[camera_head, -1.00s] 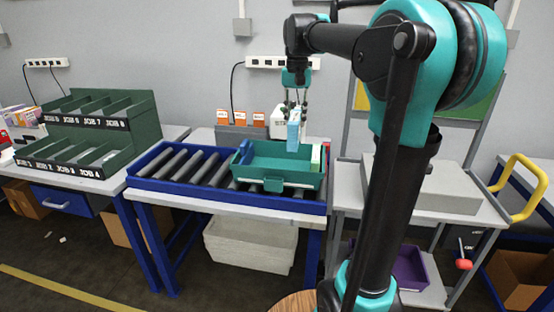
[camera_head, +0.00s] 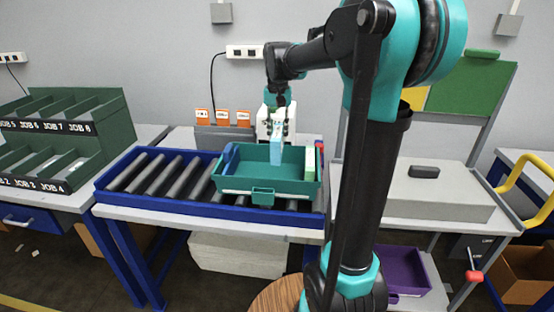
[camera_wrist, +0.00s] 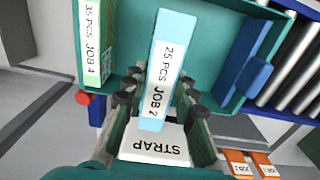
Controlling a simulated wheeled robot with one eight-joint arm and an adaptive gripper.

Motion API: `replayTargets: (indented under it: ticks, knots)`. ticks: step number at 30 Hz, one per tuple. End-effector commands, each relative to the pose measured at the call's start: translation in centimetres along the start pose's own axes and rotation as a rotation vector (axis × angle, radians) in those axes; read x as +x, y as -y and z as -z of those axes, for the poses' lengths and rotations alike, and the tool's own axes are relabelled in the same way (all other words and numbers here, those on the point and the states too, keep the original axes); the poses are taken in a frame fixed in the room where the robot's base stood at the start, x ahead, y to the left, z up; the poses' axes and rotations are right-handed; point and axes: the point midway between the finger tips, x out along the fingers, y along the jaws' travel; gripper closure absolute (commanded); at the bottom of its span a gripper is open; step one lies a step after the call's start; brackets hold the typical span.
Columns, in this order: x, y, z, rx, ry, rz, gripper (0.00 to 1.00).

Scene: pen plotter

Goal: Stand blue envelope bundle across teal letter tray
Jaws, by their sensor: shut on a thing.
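My gripper (camera_head: 277,132) points down and is shut on the light blue envelope bundle (camera_head: 276,152), held upright. In the wrist view, my gripper (camera_wrist: 158,98) has a finger on each side of the bundle (camera_wrist: 162,55), whose white label reads "25 PCS JOB 2". The teal letter tray (camera_head: 235,189) is on the roller table, and its floor shows in the wrist view (camera_wrist: 215,45). The bundle's lower end overlaps the tray's inside in the head view; I cannot tell whether it touches the floor. A green bundle (camera_head: 310,163) labelled "35 PCS JOB 4" (camera_wrist: 93,40) stands at the tray's right end.
A blue piece (camera_head: 227,158) is at the tray's left end. A white block marked "STRAP" (camera_wrist: 155,146) is near my fingers in the wrist view. Orange cards (camera_head: 222,117) stand behind the tray. Bare rollers (camera_head: 160,172) lie to the left. A green rack (camera_head: 60,140) stands further left.

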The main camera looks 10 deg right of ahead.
Motion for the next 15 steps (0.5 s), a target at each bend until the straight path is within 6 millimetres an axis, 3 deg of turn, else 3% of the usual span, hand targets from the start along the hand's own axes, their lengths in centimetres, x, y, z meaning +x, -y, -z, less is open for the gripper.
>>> replayTargets:
  ticks: [6, 15]
  knots:
    - [4.6, 0.0, 0.0, 0.0, 0.0, 0.0, 1.0]
    - [7.3, 0.0, 0.0, 0.0, 0.0, 0.0, 1.0]
